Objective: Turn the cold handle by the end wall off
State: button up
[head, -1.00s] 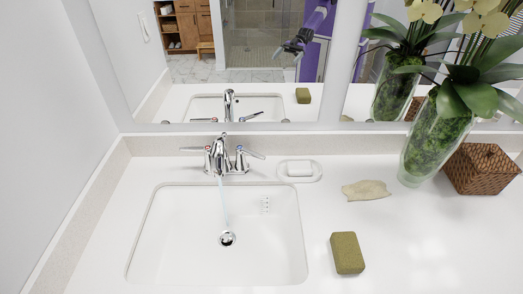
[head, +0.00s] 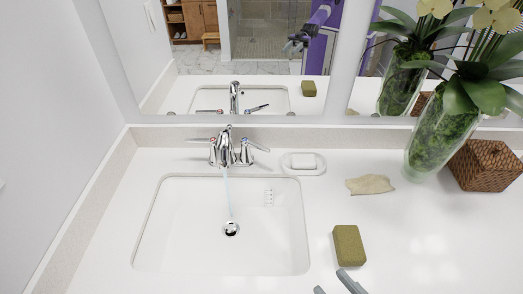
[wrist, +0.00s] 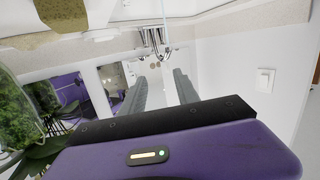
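The chrome tap (head: 230,150) stands behind the left basin, close to the left end wall. Water runs from its spout into the basin. Its blue-marked handle (head: 259,146) is on the right side, with the lever pointing right and slightly toward me. Its red-marked handle (head: 199,140) points left. My gripper (head: 336,286) shows only its fingertips at the bottom edge, right of the basin and well apart from the tap. In the wrist view my gripper (wrist: 160,79) is open and empty, with the tap (wrist: 152,38) beyond the fingers.
The white basin (head: 160,225) lies in a white counter. To the right are an olive sponge (head: 349,245), a soap dish (head: 304,170), a beige stone-like piece (head: 370,185), a glass vase (head: 438,140) and a woven box (head: 484,165). A mirror stands behind; the end wall (head: 50,130) bounds the left.

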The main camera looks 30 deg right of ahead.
aim_at(255, 146)
jog(key=w+d+r+n+t, duration=0.1)
jog(key=w, duration=0.2)
jog(key=w+d+r+n+t+p, duration=0.1)
jog(key=w+d+n, duration=0.1)
jog(key=w, duration=0.2)
jog(key=w+d+r+n+t, duration=0.1)
jog(key=w+d+n, duration=0.1)
jog(key=w, duration=0.2)
jog(key=shift+w+r+h, duration=0.15)
jog(key=shift+h, duration=0.15)
grip_shut()
jog(key=w+d+r+n+t+y+p, duration=0.2)
jog(key=w+d+n, duration=0.2)
jog(key=w+n, duration=0.55)
jog(key=w+f+n+g+y, duration=0.35)
jog(key=w+f, duration=0.35)
jog(key=f, duration=0.3)
jog(key=w+d+p, duration=0.1)
jog(key=w, duration=1)
jog(key=shift+w+d+f+n+g, duration=0.15)
jog(key=shift+d+f+n+g, duration=0.2)
jog(key=shift+d+f+n, duration=0.1)
